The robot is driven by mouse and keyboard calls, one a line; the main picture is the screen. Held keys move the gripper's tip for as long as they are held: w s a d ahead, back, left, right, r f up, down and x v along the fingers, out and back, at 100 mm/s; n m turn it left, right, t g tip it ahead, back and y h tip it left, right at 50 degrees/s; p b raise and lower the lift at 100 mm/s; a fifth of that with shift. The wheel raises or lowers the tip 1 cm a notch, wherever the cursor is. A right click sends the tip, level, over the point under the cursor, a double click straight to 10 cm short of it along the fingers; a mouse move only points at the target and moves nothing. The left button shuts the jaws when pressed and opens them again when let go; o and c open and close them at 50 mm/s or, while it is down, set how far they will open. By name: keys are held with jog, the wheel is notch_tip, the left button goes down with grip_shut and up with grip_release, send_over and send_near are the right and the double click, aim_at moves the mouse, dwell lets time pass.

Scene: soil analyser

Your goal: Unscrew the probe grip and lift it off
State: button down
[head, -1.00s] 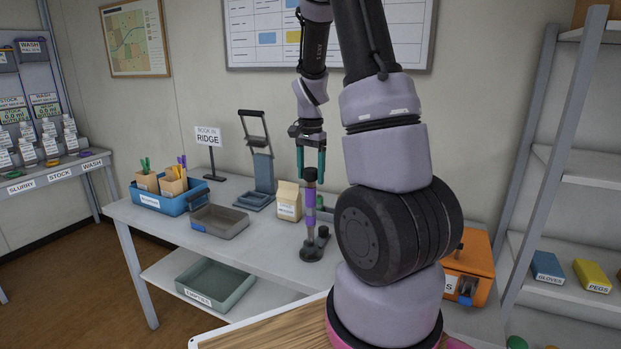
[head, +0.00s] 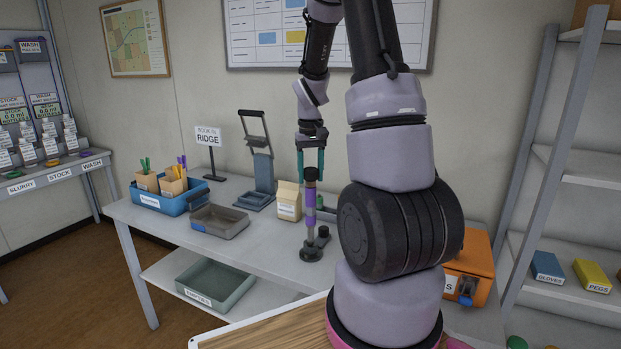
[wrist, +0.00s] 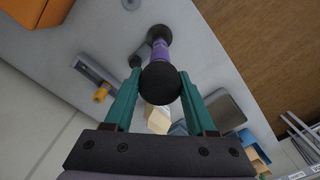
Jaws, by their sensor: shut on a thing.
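The probe stands upright on the bench in the head view, with a purple shaft (head: 310,208) on a dark round foot (head: 311,252). Its dark grip (head: 311,174) is at the top. In the wrist view the grip (wrist: 159,83) is a round black knob between the teal fingers, with the purple shaft behind it. My gripper (head: 311,172) points down over the probe and is shut on the grip; it also shows in the wrist view (wrist: 159,92). The grip still sits in line on top of the shaft. The thread is hidden.
A paper carton (head: 289,201) stands just left of the probe. Further left are a grey tray (head: 219,222), a blue bin (head: 152,198) and a blue stand (head: 263,172). An orange case (head: 470,262) sits at right. Bare bench (head: 255,240) lies left of the foot.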

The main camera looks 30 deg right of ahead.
aim_at(311, 169)
jog(key=n, duration=0.6)
jog(key=shift+d+n, duration=0.1)
jog(key=shift+n, duration=0.2)
jog(key=n, duration=0.5)
jog(key=shift+n, duration=0.4)
jog(key=n, duration=0.3)
jog(key=shift+n, duration=0.3)
jog(key=shift+r, duration=0.8)
jog(key=shift+r, duration=1.95)
